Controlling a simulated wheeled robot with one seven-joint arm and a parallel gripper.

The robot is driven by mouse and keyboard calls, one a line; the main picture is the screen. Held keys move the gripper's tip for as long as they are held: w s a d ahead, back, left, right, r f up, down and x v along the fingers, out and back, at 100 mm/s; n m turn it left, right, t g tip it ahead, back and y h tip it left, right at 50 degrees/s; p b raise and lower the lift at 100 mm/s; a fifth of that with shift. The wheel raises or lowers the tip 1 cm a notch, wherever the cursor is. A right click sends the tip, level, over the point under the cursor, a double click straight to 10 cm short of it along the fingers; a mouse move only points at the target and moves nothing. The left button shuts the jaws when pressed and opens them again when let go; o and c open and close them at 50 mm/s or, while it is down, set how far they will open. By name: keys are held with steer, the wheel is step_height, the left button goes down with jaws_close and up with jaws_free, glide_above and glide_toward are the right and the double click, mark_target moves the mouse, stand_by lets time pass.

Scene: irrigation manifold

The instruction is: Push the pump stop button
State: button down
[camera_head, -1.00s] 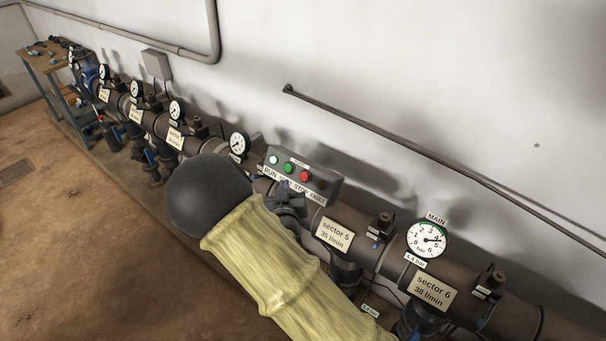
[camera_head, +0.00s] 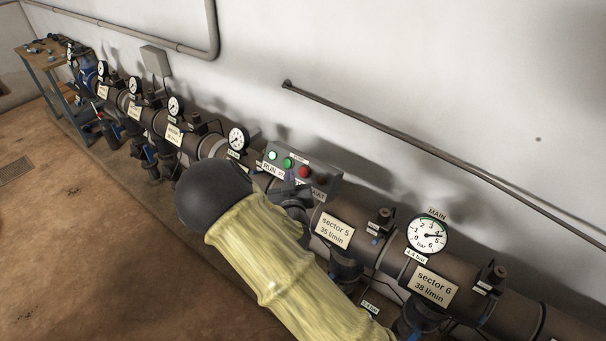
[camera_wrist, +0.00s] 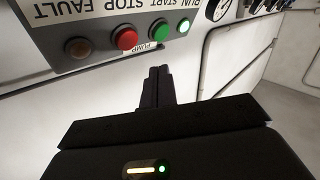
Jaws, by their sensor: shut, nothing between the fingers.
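The grey pump control box (camera_head: 322,189) is mounted by the pipe at the wall. Its red stop button (camera_head: 305,172) also shows in the wrist view (camera_wrist: 124,39), between the green start button (camera_wrist: 160,30) and the dim amber fault lamp (camera_wrist: 78,48). The bright green run lamp (camera_wrist: 183,27) is lit. My gripper (camera_wrist: 158,72) is shut and empty. In the wrist view its tips are just off the box's edge by the PUMP label, nearer the start button than the stop button. In the head view my gripper (camera_head: 289,182) covers part of the box's labels.
The pipe manifold runs along the wall, with a sector 5 plate (camera_head: 335,229), a sector 6 plate (camera_head: 433,286) and the MAIN gauge (camera_head: 428,236). A handrail (camera_head: 420,153) is on the wall above. Open floor (camera_head: 90,240) lies at the left.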

mark_target(300, 168)
steer(key=shift+w+d+f+b, duration=0.45)
steer(key=shift+w+d+f, duration=0.1)
steer(key=shift+w, duration=0.15)
steer(key=shift+w+d+f+b, duration=0.4)
steer(key=shift+w+d+f, duration=0.1)
steer(key=shift+w, duration=0.15)
stand_by(1.1)
steer(key=shift+w+d+f+b, duration=0.2)
steer(key=shift+w+b, duration=0.1)
steer(key=shift+b, duration=0.1)
steer(key=shift+w+d+f+b, duration=0.2)
steer(key=shift+w+d+b, duration=0.1)
steer(key=shift+w+b, duration=0.1)
stand_by(1.1)
steer(key=shift+s+r, duration=0.1)
steer(key=shift+s, duration=0.05)
steer(key=shift+s+a+r, duration=0.4)
steer(key=shift+s+a, duration=0.1)
steer(key=shift+s, duration=0.05)
steer(key=s+a+r, duration=0.1)
steer(key=s+a+r+p, duration=0.1)
steer(key=s, duration=0.1)
steer(key=shift+s+a+r, duration=0.2)
steer(key=shift+a, duration=0.15)
stand_by(0.5)
